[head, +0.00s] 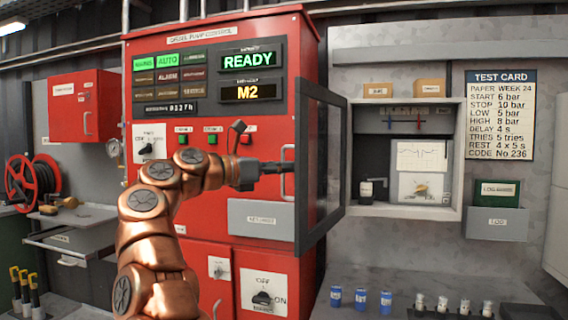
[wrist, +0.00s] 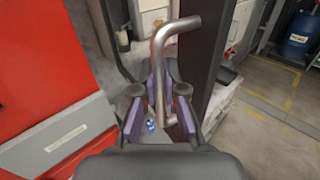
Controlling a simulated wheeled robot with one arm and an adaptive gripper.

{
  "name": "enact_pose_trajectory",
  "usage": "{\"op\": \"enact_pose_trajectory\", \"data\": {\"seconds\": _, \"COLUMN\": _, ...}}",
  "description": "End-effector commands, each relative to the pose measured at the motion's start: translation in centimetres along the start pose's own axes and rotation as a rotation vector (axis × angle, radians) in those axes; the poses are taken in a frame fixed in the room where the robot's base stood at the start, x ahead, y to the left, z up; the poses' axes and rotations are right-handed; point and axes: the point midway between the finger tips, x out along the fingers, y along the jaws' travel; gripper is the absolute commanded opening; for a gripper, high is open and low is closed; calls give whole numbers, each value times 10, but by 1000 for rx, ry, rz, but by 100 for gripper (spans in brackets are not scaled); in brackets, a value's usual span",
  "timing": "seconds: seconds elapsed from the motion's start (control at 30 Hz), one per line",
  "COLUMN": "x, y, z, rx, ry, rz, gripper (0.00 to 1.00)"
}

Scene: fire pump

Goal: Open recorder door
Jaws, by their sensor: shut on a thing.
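The recorder door (head: 333,180) is a dark-framed glazed panel that stands swung open at the left of the recorder box (head: 458,165). My gripper (head: 281,167) is at the door's free edge in the head view. It is shut on the door handle (head: 287,174), a bent metal bar. In the wrist view the handle (wrist: 163,70) passes between the purple-padded fingers of my gripper (wrist: 160,112). The box's inside shows a chart paper (head: 421,155), red and blue pens and a dial.
The red pump control cabinet (head: 215,130) stands close behind my arm and left of the door. A ledge below the recorder holds blue cans (head: 360,299) and several small white-topped items (head: 464,306). A test card (head: 500,115) hangs at the right.

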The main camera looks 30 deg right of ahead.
Motion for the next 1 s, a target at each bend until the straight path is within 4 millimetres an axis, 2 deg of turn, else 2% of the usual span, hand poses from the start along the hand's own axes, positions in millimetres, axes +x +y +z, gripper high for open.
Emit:
{"op": "enact_pose_trajectory", "data": {"seconds": 0.87, "x": 6, "y": 5, "z": 0, "rx": 0, "ry": 0, "rz": -16, "gripper": 0}}
{"op": "enact_pose_trajectory", "data": {"seconds": 0.9, "x": 6, "y": 5, "z": 0, "rx": 0, "ry": 0, "rz": -16, "gripper": 13}}
{"op": "enact_pose_trajectory", "data": {"seconds": 1.0, "x": 6, "y": 5, "z": 0, "rx": 0, "ry": 1, "rz": -16, "gripper": 23}}
